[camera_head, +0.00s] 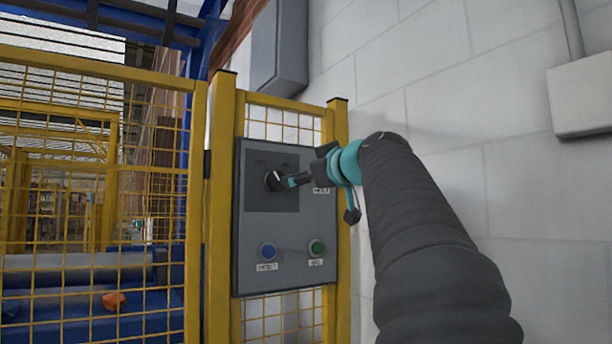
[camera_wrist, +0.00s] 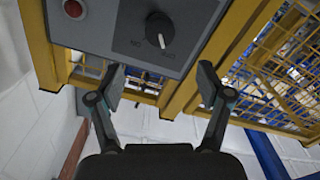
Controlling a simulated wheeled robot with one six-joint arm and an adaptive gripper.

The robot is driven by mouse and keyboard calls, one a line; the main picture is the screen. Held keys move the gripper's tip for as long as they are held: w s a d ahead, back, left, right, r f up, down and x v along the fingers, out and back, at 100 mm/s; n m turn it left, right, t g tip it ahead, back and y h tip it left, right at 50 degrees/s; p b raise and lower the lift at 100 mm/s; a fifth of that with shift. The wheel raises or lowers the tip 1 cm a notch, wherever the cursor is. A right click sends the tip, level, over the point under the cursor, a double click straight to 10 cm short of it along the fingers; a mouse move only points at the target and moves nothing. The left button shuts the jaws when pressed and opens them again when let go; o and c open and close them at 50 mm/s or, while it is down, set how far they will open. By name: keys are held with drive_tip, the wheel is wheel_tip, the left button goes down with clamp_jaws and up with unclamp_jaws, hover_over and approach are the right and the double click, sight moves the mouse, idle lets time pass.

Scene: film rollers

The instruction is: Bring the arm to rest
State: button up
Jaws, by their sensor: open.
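My arm (camera_head: 425,240) reaches in from the lower right in the head view, in a dark ribbed sleeve with a teal wrist. My gripper (camera_head: 290,182) is in front of the grey control panel (camera_head: 285,222), close to the black rotary switch (camera_head: 273,181). In the wrist view my gripper (camera_wrist: 163,84) has its two fingers spread apart with nothing between them. The rotary switch (camera_wrist: 159,30) shows there beyond the fingertips, with a white pointer mark. Whether a finger touches the panel cannot be told.
The panel carries a blue button (camera_head: 267,251) and a green button (camera_head: 316,247); a red button (camera_wrist: 73,9) shows in the wrist view. Yellow mesh fencing (camera_head: 100,190) stands left. A white block wall (camera_head: 530,190) and a wall box (camera_head: 582,97) are right.

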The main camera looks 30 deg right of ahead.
idle(0.3)
drive_tip(key=w+d+f+m+g+h, duration=0.1)
drive_tip(key=d+f+m+g, duration=0.15)
drive_tip(key=f, duration=0.45)
drive_tip(key=d+f+m+g+h, duration=0.15)
drive_tip(key=f+m, duration=0.25)
drive_tip(key=f, duration=0.4)
drive_tip(key=s+a+f+m+g+y+p, duration=0.1)
drive_tip(key=s+a+f+m+g+p, duration=0.25)
drive_tip(key=f, duration=0.95)
drive_tip(key=s+a+f+n+g+p, duration=0.2)
drive_tip(key=s+a+f, duration=0.7)
drive_tip(key=s+a, duration=0.1)
drive_tip(key=s+a+f+n+g+p, duration=0.3)
drive_tip(key=s+a+f, duration=0.5)
drive_tip(key=s, duration=0.5)
drive_tip(key=shift+a+f+y, duration=0.35)
drive_tip(key=shift+a+y, duration=0.1)
drive_tip(key=shift+a, duration=0.55)
